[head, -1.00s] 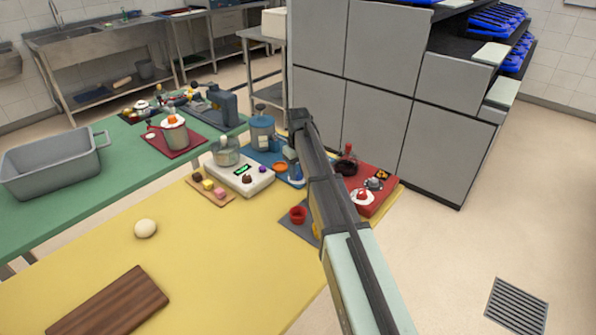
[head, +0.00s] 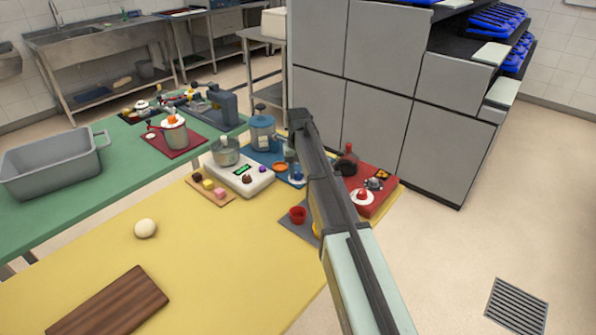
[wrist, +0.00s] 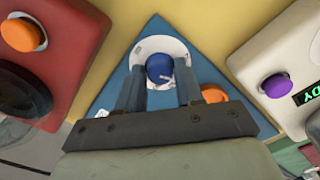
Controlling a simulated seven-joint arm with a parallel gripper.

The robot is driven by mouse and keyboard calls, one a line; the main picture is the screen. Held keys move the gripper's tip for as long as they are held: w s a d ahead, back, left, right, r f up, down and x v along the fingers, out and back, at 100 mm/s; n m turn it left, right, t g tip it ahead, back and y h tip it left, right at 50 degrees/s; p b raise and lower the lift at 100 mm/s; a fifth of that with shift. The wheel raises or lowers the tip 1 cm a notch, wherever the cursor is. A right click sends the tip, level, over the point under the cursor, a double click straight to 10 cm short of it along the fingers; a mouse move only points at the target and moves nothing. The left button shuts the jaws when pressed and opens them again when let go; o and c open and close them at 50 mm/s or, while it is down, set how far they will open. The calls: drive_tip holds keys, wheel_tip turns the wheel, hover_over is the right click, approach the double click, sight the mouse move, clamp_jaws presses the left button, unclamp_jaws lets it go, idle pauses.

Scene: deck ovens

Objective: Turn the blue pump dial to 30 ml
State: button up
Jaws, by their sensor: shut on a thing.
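The blue dial (wrist: 159,66) sits on a round white plate (wrist: 178,48) with dark markings, on a blue triangular base (wrist: 117,78). My gripper (wrist: 161,84) has one finger on each side of the dial and is shut on it. The markings are too small to read, and the fingers hide part of the plate. In the head view, my gripper (head: 293,160) points down over the blue base right of the white scale; the arm hides part of this area.
The white scale (head: 243,179) with a purple knob stands left of the dial. A red board (head: 374,203) with a red-topped part lies to the right. An orange button (wrist: 213,94) is close to the right finger. The yellow tabletop's front is mostly clear.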

sight(298, 173)
drive_tip(key=o, duration=1)
wheel_tip(298, 173, up, 14)
drive_tip(key=shift+f, duration=0.1)
idle(0.5)
